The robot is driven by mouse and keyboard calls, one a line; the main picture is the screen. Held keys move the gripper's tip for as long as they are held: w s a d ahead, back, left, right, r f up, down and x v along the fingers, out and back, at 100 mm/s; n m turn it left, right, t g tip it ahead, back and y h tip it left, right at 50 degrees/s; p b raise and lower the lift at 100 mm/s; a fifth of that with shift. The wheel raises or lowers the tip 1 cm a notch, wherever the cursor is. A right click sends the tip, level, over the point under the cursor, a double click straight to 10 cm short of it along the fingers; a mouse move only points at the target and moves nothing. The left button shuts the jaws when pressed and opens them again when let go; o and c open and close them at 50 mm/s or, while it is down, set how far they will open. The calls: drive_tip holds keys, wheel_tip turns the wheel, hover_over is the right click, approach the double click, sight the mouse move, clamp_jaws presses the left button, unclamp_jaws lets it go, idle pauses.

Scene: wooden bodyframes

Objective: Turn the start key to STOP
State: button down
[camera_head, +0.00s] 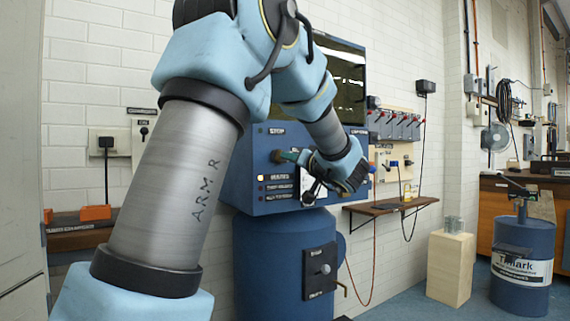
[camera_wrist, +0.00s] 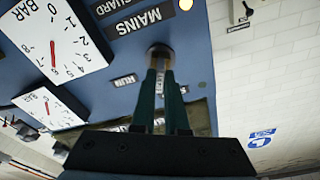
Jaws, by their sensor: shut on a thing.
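My gripper (camera_head: 286,156) reaches the face of the blue control cabinet (camera_head: 238,178) from the right in the head view. In the wrist view its two green fingers (camera_wrist: 160,68) are closed together on the start key at a round, brownish key switch (camera_wrist: 157,49). The switch also shows in the head view (camera_head: 275,156). The fingers cover the key, so its angle cannot be told. A RUN label (camera_wrist: 125,81) lies left of the fingers in the wrist view. Another label is partly covered behind them.
The panel has a MAINS label (camera_wrist: 139,21), a lit yellow lamp (camera_wrist: 185,4) and white dial gauges (camera_wrist: 52,42). A dark screen (camera_head: 345,85) stands above the cabinet. A small wooden shelf (camera_head: 390,206) is at right, with a pale wooden block (camera_head: 450,270) and a blue drum (camera_head: 522,262) beyond.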

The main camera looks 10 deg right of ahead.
drive_tip(key=shift+a+r+n+y+b, duration=0.15)
drive_tip(key=shift+n+y+b, duration=0.2)
drive_tip(key=shift+n+b, duration=1.95)
drive_tip(key=shift+a+r+n+y+b, duration=0.15)
drive_tip(key=shift+n+y+b, duration=0.3)
drive_tip(key=shift+b, duration=3.55)
drive_tip(key=c, duration=1.2)
unclamp_jaws()
drive_tip(key=shift+c, duration=0.2)
drive_tip(key=o, duration=0.4)
drive_tip(key=shift+d+f, duration=0.1)
drive_tip(key=shift+f+h, duration=0.1)
drive_tip(key=shift+h, duration=0.2)
drive_tip(key=shift+s+d, duration=0.1)
drive_tip(key=shift+d, duration=0.05)
drive_tip(key=v, duration=1)
drive_tip(key=shift+s, duration=0.3)
